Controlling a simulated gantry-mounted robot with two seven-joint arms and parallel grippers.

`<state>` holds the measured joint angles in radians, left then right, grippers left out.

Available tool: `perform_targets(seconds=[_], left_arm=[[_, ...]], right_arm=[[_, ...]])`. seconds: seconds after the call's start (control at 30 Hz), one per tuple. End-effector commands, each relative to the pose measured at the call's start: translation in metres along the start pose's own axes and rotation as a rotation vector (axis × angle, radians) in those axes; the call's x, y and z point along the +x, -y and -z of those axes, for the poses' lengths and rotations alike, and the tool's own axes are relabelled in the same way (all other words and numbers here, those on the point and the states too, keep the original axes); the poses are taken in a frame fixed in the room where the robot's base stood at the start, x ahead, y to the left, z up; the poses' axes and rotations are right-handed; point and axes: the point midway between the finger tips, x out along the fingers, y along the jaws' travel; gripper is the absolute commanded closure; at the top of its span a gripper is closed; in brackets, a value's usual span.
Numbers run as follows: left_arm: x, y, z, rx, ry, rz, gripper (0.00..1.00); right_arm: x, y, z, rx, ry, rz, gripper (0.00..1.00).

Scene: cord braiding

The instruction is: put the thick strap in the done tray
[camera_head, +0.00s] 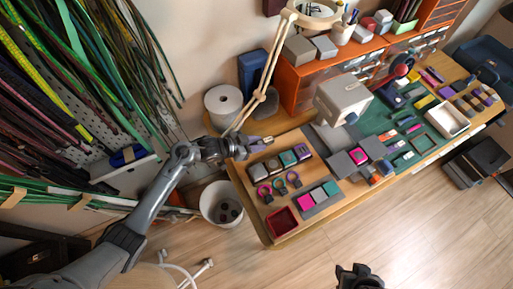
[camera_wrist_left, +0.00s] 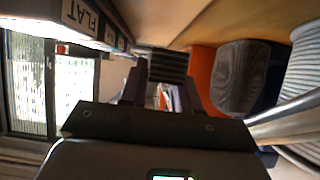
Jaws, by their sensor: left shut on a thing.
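My left gripper (camera_head: 264,142) is at the back left corner of the wooden table, above the row of small dark bins. In the left wrist view, its two fingers (camera_wrist_left: 162,92) are shut on a dark, ribbed flat piece (camera_wrist_left: 168,65), which looks like the thick strap. In the head view the held piece is too small to make out clearly. A dark red tray (camera_head: 282,222) lies at the table's front left corner. A white tray (camera_head: 461,129) lies farther right. I cannot read which is the done tray. A black gripper-like part of mine (camera_head: 358,277) shows at the bottom edge; its jaws are unclear.
Small dark bins (camera_head: 280,163) stand beneath my left gripper; one label in the wrist view reads FLAT (camera_wrist_left: 80,15). Several purple-toned rings (camera_head: 279,186) and a grey mat with coloured blocks (camera_head: 319,199) lie nearby. A beige lamp arm (camera_head: 259,96) rises close behind. A white bin (camera_head: 221,204) stands left.

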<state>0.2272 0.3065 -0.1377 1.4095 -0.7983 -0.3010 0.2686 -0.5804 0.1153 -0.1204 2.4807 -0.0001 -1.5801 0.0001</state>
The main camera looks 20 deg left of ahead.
Motion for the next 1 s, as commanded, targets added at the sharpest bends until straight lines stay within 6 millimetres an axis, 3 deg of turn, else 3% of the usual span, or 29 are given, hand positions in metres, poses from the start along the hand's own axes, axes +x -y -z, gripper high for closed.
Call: perform_targets(seconds=[0.2,0.67,0.7,0.83,1.0], left_arm=[[0.014,-0.001,-0.026,-0.003,0.002,0.0,0.98],[0.018,-0.001,-0.033,-0.001,0.001,0.001,0.98],[0.017,-0.001,-0.032,-0.001,0.001,0.001,0.64],[0.017,-0.001,-0.032,-0.001,0.001,0.0,0.44],[0.017,-0.001,-0.032,-0.001,0.001,0.0,0.43]], right_arm=[[0.01,0.0,-0.003,-0.002,0.001,-0.001,0.57],[0.012,-0.002,-0.004,-0.008,0.002,-0.007,0.57],[0.011,-0.002,-0.004,-0.008,0.003,-0.007,0.57],[0.011,-0.002,-0.004,-0.007,0.002,-0.006,0.57],[0.011,-0.001,-0.004,-0.005,0.002,-0.004,0.57]])
